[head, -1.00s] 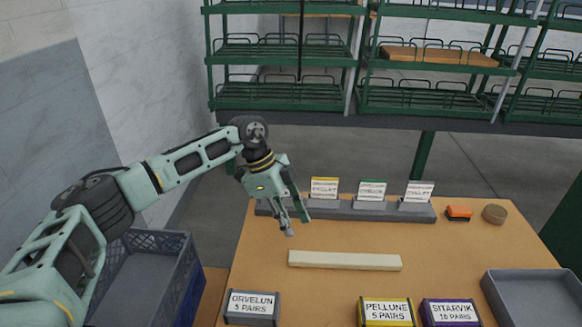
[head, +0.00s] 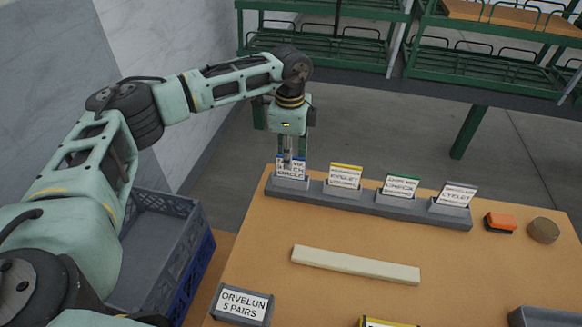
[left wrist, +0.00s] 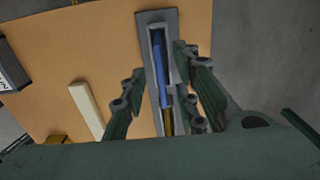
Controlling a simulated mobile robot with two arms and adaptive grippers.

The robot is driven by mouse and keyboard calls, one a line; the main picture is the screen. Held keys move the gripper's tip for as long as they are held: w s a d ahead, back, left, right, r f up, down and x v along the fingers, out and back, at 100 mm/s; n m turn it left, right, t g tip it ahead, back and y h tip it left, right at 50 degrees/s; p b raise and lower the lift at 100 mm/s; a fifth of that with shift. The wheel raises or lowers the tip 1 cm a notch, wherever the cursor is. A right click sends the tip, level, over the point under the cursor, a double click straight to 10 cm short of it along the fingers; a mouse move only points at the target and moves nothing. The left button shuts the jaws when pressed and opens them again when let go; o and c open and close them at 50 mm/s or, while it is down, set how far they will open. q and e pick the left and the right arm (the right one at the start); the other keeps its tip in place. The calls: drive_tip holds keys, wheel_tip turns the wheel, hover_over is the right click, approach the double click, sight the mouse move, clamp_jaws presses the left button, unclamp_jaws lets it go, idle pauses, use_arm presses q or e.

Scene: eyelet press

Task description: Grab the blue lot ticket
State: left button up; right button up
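The blue lot ticket (head: 291,172) is a white card with a blue top edge. It stands in the leftmost holder of the grey rack (head: 368,202) at the table's far edge. My left gripper (head: 292,160) points down over it and hides part of its face in the head view. In the left wrist view the blue ticket (left wrist: 160,62) shows edge-on between the two spread fingers. The left gripper is open, with a gap visible on both sides of the ticket. My right gripper is in neither view.
Yellow (head: 345,177), green (head: 399,187) and pale-topped (head: 456,195) tickets stand along the rack to the right. An orange block (head: 499,222) and a round brown object (head: 543,230) lie beyond. A cream bar (head: 355,265) lies in front. A blue-grey crate (head: 160,245) stands left.

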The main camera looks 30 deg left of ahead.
use_arm(q)
wheel_tip(320, 180, down, 2)
drive_tip(key=shift+f, duration=0.15)
clamp_jaws()
idle(0.5)
